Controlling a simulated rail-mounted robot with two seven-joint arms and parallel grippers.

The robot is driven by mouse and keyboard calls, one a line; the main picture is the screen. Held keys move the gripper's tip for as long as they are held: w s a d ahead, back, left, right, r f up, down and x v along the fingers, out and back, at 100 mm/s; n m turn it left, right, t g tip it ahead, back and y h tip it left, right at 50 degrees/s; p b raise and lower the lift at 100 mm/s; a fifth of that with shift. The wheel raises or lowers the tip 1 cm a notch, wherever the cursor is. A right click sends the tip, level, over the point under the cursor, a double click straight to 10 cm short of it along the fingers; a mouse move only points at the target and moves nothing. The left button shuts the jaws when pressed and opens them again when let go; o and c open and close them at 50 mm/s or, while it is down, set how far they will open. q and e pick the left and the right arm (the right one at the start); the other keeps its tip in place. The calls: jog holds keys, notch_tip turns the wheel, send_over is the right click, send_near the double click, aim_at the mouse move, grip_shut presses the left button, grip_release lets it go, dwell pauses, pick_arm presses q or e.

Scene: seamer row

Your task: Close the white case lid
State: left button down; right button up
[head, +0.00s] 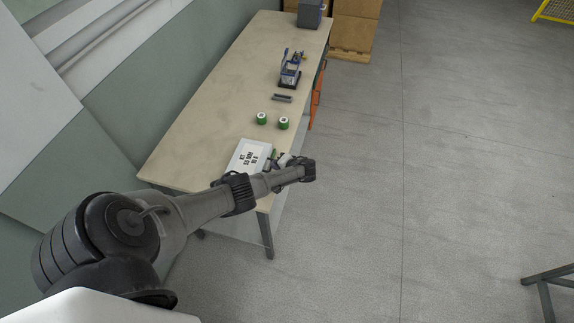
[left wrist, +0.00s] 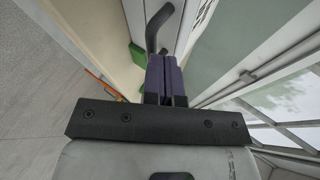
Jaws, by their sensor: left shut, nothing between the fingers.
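The white case (head: 249,156) is at the near end of the table, its pale panel with black print facing up toward the head camera. I cannot tell the lid's angle. My left arm crosses in front of its near side. My left gripper (head: 273,160) is at the case's right side, partly hidden by the wrist; a bit of green shows there. In the left wrist view the purple fingers (left wrist: 164,60) are together with nothing between them. A dark curved bar (left wrist: 154,28) and a pale surface lie just beyond them; contact is unclear. My right gripper is not visible.
Two green-and-white cylinders (head: 261,118) (head: 283,123) stand beyond the case on the table (head: 213,95). Farther along are a grey bar (head: 282,98) and a blue-black device (head: 291,74). A wall runs along the left; open floor (head: 450,150) lies to the right.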

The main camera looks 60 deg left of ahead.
pick_arm(q)
jog(key=shift+f, duration=0.2)
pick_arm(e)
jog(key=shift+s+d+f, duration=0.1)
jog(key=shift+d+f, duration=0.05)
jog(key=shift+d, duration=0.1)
pick_arm(q)
jog(key=a+r+p+v, duration=0.1)
jog(key=p+v, duration=0.3)
jog(key=v, duration=0.8)
jog(key=shift+r+p, duration=0.3)
jog(key=shift+r, duration=0.75)
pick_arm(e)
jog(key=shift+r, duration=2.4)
